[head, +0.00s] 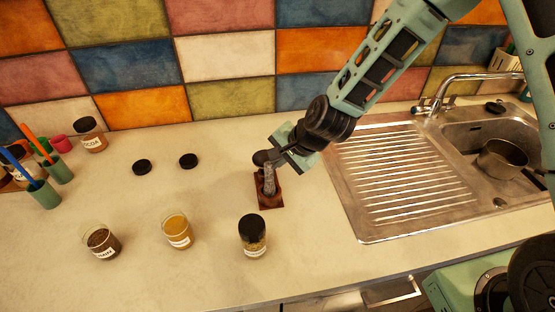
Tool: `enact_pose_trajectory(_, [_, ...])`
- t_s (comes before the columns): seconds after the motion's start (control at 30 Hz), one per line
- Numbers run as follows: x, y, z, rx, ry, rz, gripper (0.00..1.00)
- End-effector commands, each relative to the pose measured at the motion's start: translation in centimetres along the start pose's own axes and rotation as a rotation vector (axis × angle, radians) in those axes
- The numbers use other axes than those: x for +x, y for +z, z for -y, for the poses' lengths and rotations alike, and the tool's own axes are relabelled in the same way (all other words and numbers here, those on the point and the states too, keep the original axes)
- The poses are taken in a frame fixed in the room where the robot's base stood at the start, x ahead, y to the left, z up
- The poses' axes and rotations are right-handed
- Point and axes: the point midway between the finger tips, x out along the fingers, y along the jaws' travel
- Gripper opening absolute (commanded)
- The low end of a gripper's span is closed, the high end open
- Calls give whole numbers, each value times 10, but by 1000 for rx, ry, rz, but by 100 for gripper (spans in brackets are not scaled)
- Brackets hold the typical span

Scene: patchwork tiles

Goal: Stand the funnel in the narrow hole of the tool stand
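The tool stand (270,203), a small brown square base, sits on the counter left of the sink. My gripper (268,180) points down right over it, and its grey fingers hide much of the stand, including its holes. A dark round piece (261,158) shows just left of my gripper, behind the stand; I cannot tell whether it is part of the funnel. I cannot make out the funnel clearly. Whether the fingers are open or shut on something is too small to tell.
A black-lidded jar (252,235) stands in front of the stand. Two open jars, one yellow (177,231) and one dark (102,241), stand left. Two black lids (141,167) (188,161) lie behind them. A sink with drainer (400,178) is right.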

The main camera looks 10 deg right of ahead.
Motion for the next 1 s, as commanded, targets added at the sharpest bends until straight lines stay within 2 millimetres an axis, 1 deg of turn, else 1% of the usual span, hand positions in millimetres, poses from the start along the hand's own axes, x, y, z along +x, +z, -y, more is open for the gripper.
enact_pose_trajectory(0.1, [5,0,-3,0,0,0,0])
enact_pose_trajectory(0.4, [5,0,-3,0,0,0,0])
enact_pose_trajectory(0.43, [5,0,-3,0,0,0,4])
enact_pose_trajectory(0.47, [5,0,-3,0,0,0,12])
enact_pose_trajectory(0.5, [5,0,-3,0,0,0,23])
enact_pose_trajectory(0.53, [5,0,-3,0,0,0,26])
enact_pose_trajectory(0.83, [3,-1,-3,0,-1,-1,26])
enact_pose_trajectory(0.93, [-3,-1,-2,0,-3,-3,26])
enact_pose_trajectory(1.0, [-11,-2,-3,0,-2,-3,26])
